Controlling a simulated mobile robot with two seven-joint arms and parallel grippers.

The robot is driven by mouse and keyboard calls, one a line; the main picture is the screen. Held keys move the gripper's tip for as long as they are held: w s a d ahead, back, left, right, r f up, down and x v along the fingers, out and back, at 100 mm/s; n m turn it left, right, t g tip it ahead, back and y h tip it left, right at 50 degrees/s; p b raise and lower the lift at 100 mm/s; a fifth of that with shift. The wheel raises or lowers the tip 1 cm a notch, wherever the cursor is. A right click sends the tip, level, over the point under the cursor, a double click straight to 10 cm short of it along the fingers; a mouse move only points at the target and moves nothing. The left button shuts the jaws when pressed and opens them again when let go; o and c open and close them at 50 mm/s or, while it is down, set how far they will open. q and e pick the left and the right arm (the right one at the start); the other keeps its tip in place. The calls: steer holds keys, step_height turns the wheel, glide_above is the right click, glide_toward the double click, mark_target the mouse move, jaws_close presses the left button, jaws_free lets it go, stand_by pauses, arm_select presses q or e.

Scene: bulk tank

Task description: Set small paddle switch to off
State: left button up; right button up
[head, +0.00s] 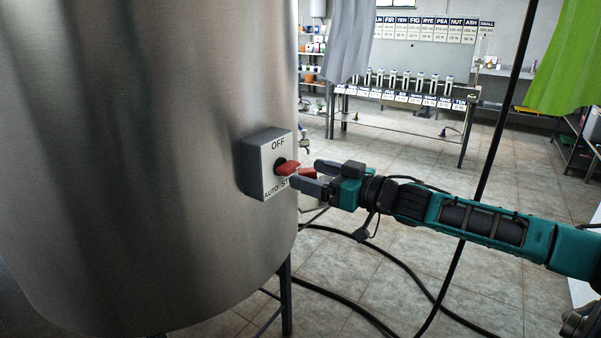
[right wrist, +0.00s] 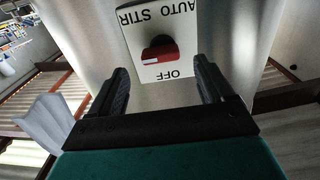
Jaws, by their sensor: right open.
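The small paddle switch is a red paddle (head: 287,168) on a grey box (head: 254,165) fixed to the side of a steel tank. The box's pale face reads OFF at the top and AUTO and STIR at the bottom. In the right wrist view the red paddle (right wrist: 160,50) appears upside down with a white mark on it; I cannot tell which label it points to. My right gripper (head: 309,176) is open and empty, just in front of the switch. In the right wrist view its fingers (right wrist: 160,85) lie either side of the paddle's line, apart from it. My left gripper is not in view.
The large steel tank (head: 120,150) fills the left side. Black hoses (head: 400,275) run across the tiled floor below my arm. A bench with several small devices (head: 405,95) stands at the back. Grey and green cloths (head: 568,60) hang at the top.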

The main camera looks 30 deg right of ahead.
mark_target(294, 169)
steer(key=shift+x, duration=1.45)
steer(key=shift+w+a, duration=0.2)
steer(key=shift+w, duration=0.1)
steer(key=shift+c, duration=0.5)
steer(key=c, duration=0.9)
steer(key=shift+c, duration=0.2)
